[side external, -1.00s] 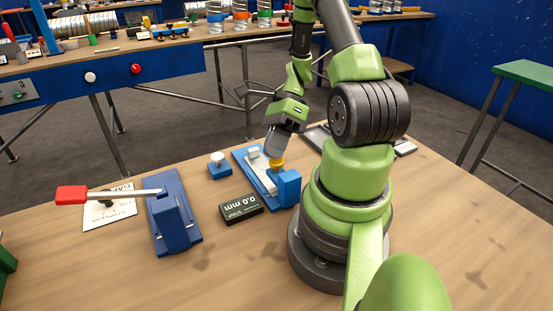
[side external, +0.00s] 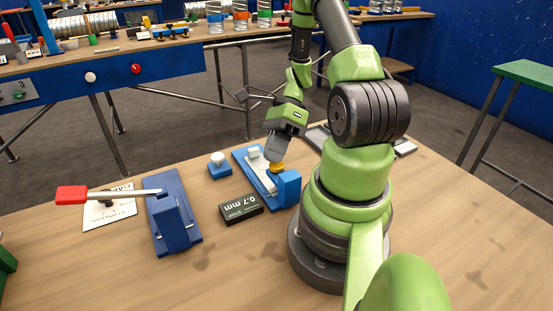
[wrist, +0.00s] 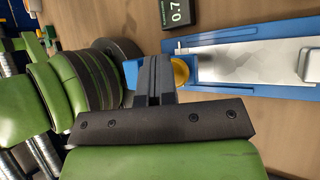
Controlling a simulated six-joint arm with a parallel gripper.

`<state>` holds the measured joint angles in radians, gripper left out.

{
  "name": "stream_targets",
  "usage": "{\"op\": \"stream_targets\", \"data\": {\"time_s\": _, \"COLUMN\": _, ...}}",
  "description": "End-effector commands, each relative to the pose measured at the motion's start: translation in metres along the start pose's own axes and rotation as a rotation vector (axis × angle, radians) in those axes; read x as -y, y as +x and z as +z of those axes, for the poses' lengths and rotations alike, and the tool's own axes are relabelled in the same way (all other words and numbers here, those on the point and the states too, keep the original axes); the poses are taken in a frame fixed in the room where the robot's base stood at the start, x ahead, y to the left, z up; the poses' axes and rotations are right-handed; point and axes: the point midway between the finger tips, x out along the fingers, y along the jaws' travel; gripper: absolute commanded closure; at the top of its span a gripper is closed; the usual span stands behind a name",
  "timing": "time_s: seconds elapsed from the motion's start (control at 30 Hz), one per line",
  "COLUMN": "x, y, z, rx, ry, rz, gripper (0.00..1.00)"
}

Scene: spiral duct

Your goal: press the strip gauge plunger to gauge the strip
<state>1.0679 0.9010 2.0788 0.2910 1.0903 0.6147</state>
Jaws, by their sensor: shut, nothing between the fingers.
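The strip gauge is a blue base (side external: 241,157) with a blue block (side external: 288,188) at its near end. A metal strip (side external: 258,172) lies along the base, and it also shows in the wrist view (wrist: 245,62). The yellow plunger (side external: 277,168) is beside the block, and my gripper (side external: 275,158) is right on top of it, fingers shut and empty. In the wrist view the plunger (wrist: 181,72) is partly hidden behind the shut fingers. The black display (side external: 241,208) beside the gauge reads 0.7 mm.
A small blue box with a white button (side external: 217,158) sits behind the display. The front of the table is bare.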

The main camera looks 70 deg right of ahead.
Motion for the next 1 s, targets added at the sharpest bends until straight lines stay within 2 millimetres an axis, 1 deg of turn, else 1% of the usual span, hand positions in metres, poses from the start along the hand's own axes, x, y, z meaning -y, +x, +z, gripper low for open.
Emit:
{"op": "stream_targets", "data": {"time_s": 0.27, "x": -0.002, "y": -0.003, "z": 0.002, "rx": -0.001, "ry": -0.001, "rz": -0.001, "gripper": 1.00}}
{"op": "stream_targets", "data": {"time_s": 0.63, "x": -0.012, "y": -0.016, "z": 0.012, "rx": -0.001, "ry": 0.000, "rz": -0.001, "gripper": 1.00}}
{"op": "stream_targets", "data": {"time_s": 1.0, "x": -0.013, "y": -0.018, "z": 0.013, "rx": 0.000, "ry": 0.000, "rz": -0.001, "gripper": 1.00}}
